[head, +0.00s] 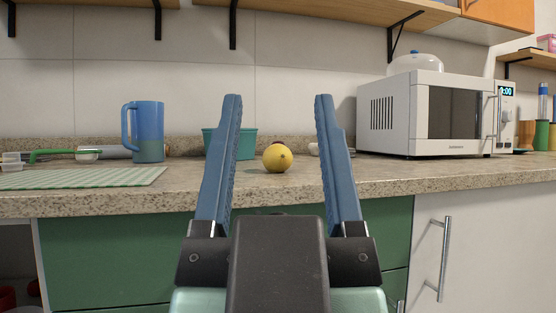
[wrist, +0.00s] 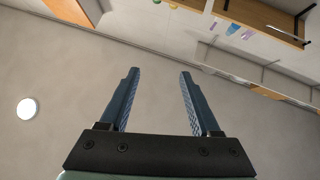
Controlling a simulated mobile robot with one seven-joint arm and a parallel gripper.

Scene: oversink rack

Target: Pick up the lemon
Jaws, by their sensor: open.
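The yellow lemon (head: 277,158) rests on the speckled countertop (head: 430,178) in the head view. My gripper (head: 279,100) is open and empty in front of the counter, with its two blue fingers pointing up. In the head view the lemon appears in the gap between the fingers, farther off and not touched by them. In the wrist view my gripper (wrist: 157,72) also shows open with nothing between its fingers. The lemon does not show in the wrist view.
A teal container (head: 213,143) stands left of the lemon, partly behind the left finger. A blue pitcher (head: 148,132) and a checkered mat (head: 80,178) are farther left. A white microwave (head: 400,110) stands at right. A wooden shelf (head: 330,22) hangs above.

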